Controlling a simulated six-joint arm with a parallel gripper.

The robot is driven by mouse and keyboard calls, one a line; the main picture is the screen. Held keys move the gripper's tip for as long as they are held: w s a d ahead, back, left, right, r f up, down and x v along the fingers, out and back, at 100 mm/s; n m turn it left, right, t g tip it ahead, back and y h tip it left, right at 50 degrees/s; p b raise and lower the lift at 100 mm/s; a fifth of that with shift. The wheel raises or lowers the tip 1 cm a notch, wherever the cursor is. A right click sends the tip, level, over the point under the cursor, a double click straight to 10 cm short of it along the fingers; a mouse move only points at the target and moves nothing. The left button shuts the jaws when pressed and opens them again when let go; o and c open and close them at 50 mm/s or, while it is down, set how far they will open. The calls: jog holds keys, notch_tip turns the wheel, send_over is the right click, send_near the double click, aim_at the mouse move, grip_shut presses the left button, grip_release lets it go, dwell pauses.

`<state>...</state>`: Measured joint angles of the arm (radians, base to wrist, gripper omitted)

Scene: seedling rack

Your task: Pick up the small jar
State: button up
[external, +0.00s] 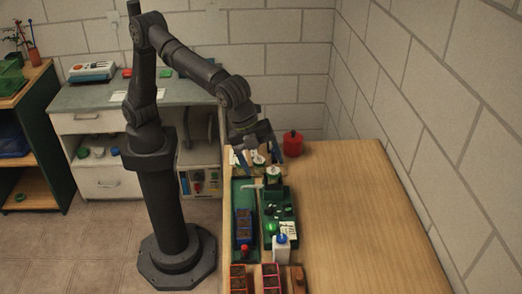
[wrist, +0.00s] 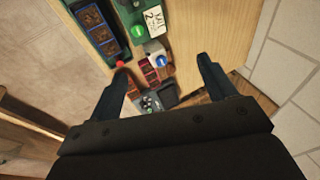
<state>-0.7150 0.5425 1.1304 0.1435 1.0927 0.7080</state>
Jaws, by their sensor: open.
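Two small jars with pale labels and greenish tops are at the far left part of the wooden table in the external view. One jar (external: 258,162) is just below my gripper, and the other jar (external: 273,175) is a little nearer the camera. I cannot tell which is the small jar of the task. My gripper (external: 259,153) points down over this end of the table, its blue fingers apart. In the wrist view my gripper (wrist: 162,68) is open, with nothing held between the fingers. I cannot make out either jar there.
A green tray (external: 243,220) with blue pots and a green device (external: 280,215) are on the table's left side. A white bottle with blue cap (external: 282,250) and red-edged pots (external: 271,278) are nearer. A red canister (external: 292,143) is behind. The table's right side is clear.

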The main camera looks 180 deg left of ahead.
jog(key=shift+c, duration=0.6)
jog(key=s+a+r+n+g+h, duration=0.1)
jog(key=s+a+n+h, duration=0.15)
jog(key=s+n, duration=0.45)
jog(key=n+g+h, duration=0.1)
jog(key=n+h, duration=0.1)
jog(key=n, duration=1.2)
send_over(273, 170)
jog(key=shift+y, duration=0.25)
jog(key=f, duration=0.9)
jog(key=shift+a+f, duration=0.2)
jog(key=shift+f, duration=0.2)
jog(key=shift+d+f, duration=0.2)
jog(key=shift+f, duration=2.5)
jog(key=shift+c, duration=0.5)
